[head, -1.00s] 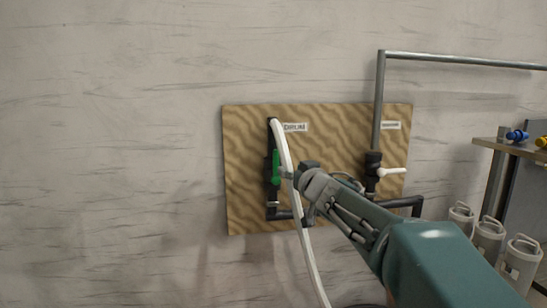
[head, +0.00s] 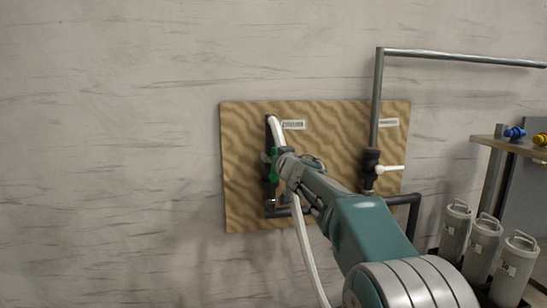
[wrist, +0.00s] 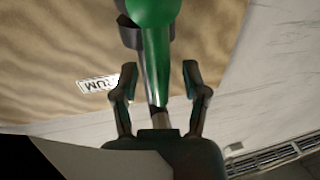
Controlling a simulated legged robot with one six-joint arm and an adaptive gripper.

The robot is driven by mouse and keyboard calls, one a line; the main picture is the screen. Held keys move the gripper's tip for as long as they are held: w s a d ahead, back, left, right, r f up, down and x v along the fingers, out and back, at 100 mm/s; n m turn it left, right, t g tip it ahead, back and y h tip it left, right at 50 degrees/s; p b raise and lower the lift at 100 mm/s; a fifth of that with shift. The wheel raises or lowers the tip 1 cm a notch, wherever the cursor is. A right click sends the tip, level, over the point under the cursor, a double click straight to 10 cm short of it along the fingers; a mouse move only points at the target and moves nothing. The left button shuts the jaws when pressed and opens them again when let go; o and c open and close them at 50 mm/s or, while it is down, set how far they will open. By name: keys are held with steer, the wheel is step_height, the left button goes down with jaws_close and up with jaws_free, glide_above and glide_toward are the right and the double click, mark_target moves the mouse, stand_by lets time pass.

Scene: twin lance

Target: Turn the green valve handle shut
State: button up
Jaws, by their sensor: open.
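The green valve handle (head: 273,178) is on the dark left-hand pipe of a wooden board (head: 240,190). It looks upright in the head view, and my gripper (head: 280,160) hides its middle. In the wrist view the green handle (wrist: 158,45) reaches down from the top edge between the two fingers of my gripper (wrist: 160,78). The fingers are open, one on each side, with visible gaps to the handle. I cannot tell how deep the handle sits between them.
A white hose (head: 306,245) hangs from the left pipe, passing behind my gripper. A second valve with a white handle (head: 390,169) is on the right pipe. Grey canisters (head: 485,245) and a shelf (head: 510,146) stand at the right. The wall at left is clear.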

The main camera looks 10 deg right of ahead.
jaws_close()
steer(key=shift+d, duration=0.1)
steer(key=d+f+m+t+h, duration=0.1)
steer(key=d+f+m, duration=0.2)
steer(key=m, duration=0.7)
steer(key=d+f+m+t+h, duration=0.1)
steer(key=d+f+m+h, duration=0.1)
steer(key=m, duration=0.8)
steer(key=shift+d+f+t, duration=0.3)
steer(key=shift+d+f, duration=0.2)
steer(key=shift+f, duration=0.4)
